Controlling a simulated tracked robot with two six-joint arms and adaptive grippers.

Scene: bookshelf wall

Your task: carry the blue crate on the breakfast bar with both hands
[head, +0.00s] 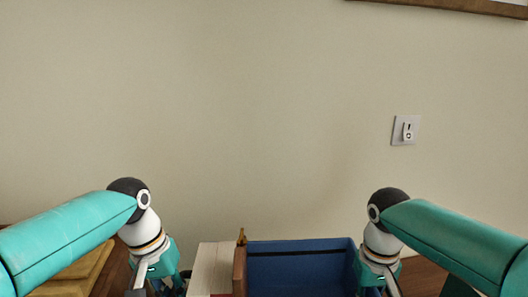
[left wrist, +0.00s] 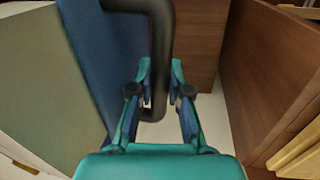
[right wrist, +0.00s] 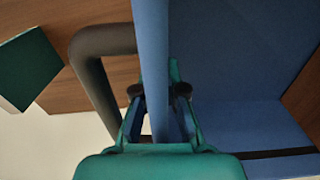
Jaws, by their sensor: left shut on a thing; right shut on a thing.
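The blue crate (head: 300,268) stands at the bottom of the head view, between my two grippers, its lower part cut off by the frame. A white block (head: 215,262) and a brown panel (head: 239,270) show within its left part. My left gripper (left wrist: 160,95) is shut on a dark bar handle (left wrist: 161,50) beside a blue crate wall (left wrist: 103,45). My right gripper (right wrist: 155,95) is shut on the crate's blue side wall (right wrist: 152,50); a dark handle (right wrist: 92,60) shows outside that wall. In the head view both fingertips are hidden.
A plain wall with a switch plate (head: 405,130) stands behind the crate. Yellowish boards (head: 85,272) lie at the lower left. Brown wooden panels (left wrist: 265,70) stand close to my left gripper. A green object (right wrist: 28,68) lies on brown wood beyond my right gripper.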

